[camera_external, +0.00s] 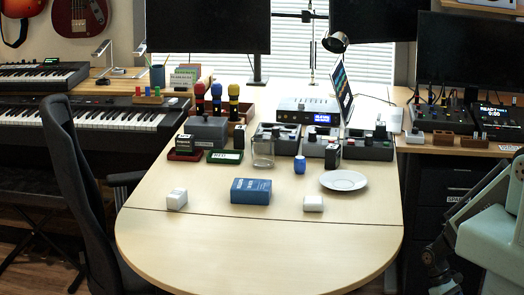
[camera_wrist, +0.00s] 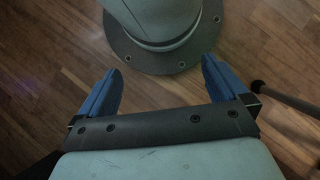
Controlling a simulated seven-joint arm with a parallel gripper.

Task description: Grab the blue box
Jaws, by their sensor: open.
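The blue box (camera_external: 251,191) lies on the pale wooden table (camera_external: 260,250), near the middle, in the external view. It has pale print on its faces and nothing rests on it. My gripper (camera_wrist: 162,85) shows in the wrist view with its two blue fingers wide apart and nothing between them. It points down at the wooden floor and my own round base, away from the table top. In the external view, part of my arm is at the right edge, well to the right of the box. The box is not in the wrist view.
White blocks (camera_external: 176,199) and (camera_external: 313,204) flank the box. A white plate (camera_external: 343,180), a blue cup (camera_external: 299,164) and a clear glass (camera_external: 262,152) stand behind it. Several grey device boxes are farther back. The front of the table is clear. A black chair (camera_external: 80,190) is at left.

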